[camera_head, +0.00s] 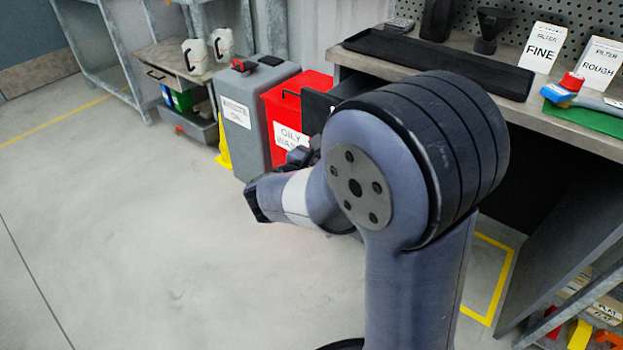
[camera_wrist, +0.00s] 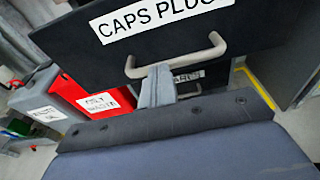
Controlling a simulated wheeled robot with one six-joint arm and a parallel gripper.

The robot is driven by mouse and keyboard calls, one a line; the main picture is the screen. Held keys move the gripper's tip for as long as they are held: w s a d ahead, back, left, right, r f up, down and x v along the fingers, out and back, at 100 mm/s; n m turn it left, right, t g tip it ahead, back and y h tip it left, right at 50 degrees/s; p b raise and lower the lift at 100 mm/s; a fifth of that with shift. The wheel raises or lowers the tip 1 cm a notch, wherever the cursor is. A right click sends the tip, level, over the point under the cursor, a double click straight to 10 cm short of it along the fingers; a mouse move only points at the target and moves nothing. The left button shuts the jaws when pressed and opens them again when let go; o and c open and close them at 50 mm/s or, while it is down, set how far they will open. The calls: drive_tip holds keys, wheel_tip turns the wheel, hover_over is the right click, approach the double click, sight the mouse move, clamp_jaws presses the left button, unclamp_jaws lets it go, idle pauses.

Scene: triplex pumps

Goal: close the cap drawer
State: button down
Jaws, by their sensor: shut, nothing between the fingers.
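The cap drawer is the dark drawer labelled "CAPS PLUG…" (camera_wrist: 110,55), with a pale bar handle (camera_wrist: 215,45). It fills the top of the wrist view. Its front stands out ahead of a lower drawer front, so it is pulled out. In the head view part of the dark drawer (camera_head: 316,108) shows at the bench's left end, the rest hidden by my arm. My gripper (camera_wrist: 160,72) is shut and empty, its tips at the handle's left part; I cannot tell whether they touch it. In the head view the gripper is mostly hidden.
A red oily waste bin (camera_head: 290,108) and grey oil bin (camera_head: 245,115) stand left of the drawer. The lower drawer (camera_wrist: 187,76) has its own label and handle. The workbench (camera_head: 400,68) holds a black tray and filter boxes. Open floor (camera_head: 130,230) lies left.

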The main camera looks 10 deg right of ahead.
drive_tip(key=r+x, duration=0.1)
drive_tip(key=x, duration=0.4)
drive_tip(key=r+x, duration=0.1)
drive_tip(key=x, duration=0.4)
drive_tip(key=r+x, duration=0.1)
drive_tip(key=x, duration=0.4)
drive_tip(key=shift+w+d+f+p, duration=0.15)
drive_tip(key=shift+w+d+p, duration=0.2)
drive_tip(key=shift+w, duration=0.1)
drive_tip(key=shift+w+d, duration=0.1)
drive_tip(key=shift+w, duration=0.05)
drive_tip(key=shift+w+d+r, duration=0.1)
drive_tip(key=shift+r, duration=0.15)
